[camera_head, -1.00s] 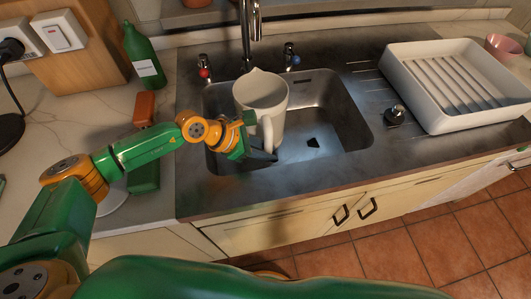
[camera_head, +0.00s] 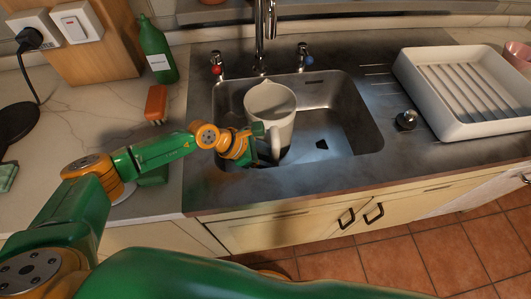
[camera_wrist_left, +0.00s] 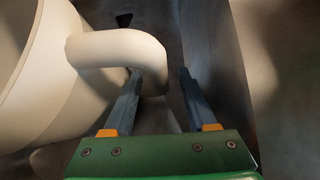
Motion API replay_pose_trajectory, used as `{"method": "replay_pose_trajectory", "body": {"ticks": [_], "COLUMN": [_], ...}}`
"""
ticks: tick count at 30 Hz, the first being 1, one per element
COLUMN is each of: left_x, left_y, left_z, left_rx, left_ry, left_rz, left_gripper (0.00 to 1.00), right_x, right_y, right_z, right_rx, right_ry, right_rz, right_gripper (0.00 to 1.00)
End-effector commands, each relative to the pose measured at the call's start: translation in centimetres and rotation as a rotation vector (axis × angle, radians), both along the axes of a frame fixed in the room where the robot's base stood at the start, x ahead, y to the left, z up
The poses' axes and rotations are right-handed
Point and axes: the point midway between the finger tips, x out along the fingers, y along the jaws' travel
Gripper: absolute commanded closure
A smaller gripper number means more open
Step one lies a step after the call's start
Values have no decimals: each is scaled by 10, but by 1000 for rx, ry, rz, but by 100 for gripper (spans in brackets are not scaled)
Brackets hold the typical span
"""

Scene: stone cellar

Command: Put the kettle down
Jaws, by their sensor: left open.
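The kettle, a cream-white jug with a spout and a side handle (camera_head: 271,103), stands upright in the left part of the metal sink (camera_head: 350,118). Its base is partly hidden by my gripper. My left gripper (camera_head: 262,158) is at the kettle's handle, low on the near side. In the left wrist view the handle (camera_wrist_left: 112,48) curves down near the open fingers (camera_wrist_left: 161,75), with its lower end close to the left finger. A gap shows between handle and right finger. My right gripper is not seen.
A white ribbed drying tray (camera_head: 433,113) stands right of the sink. A tap (camera_head: 260,40) with red and blue knobs rises behind it. The right half of the basin is free.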

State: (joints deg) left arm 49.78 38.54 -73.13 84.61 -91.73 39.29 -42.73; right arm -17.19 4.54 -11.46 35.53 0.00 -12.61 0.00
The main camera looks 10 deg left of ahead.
Motion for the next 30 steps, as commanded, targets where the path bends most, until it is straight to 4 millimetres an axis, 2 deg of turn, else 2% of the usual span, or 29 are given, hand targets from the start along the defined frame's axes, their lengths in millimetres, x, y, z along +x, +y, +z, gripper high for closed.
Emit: {"method": "replay_pose_trajectory", "body": {"ticks": [9, 14, 18, 30], "left_x": [-18, -25, -27, -27], "left_y": [51, 69, 74, 73], "left_z": [52, 72, 79, 82], "left_rx": [3, 3, 2, 0], "left_ry": [-3, -2, -2, -1], "left_rz": [2, 1, -1, -1], "left_gripper": [42, 42, 42, 42], "right_x": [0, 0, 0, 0], "right_y": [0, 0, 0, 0], "right_z": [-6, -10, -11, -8], "right_rx": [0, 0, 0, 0], "right_ry": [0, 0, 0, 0], "right_rz": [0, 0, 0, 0], "right_gripper": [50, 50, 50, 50]}}
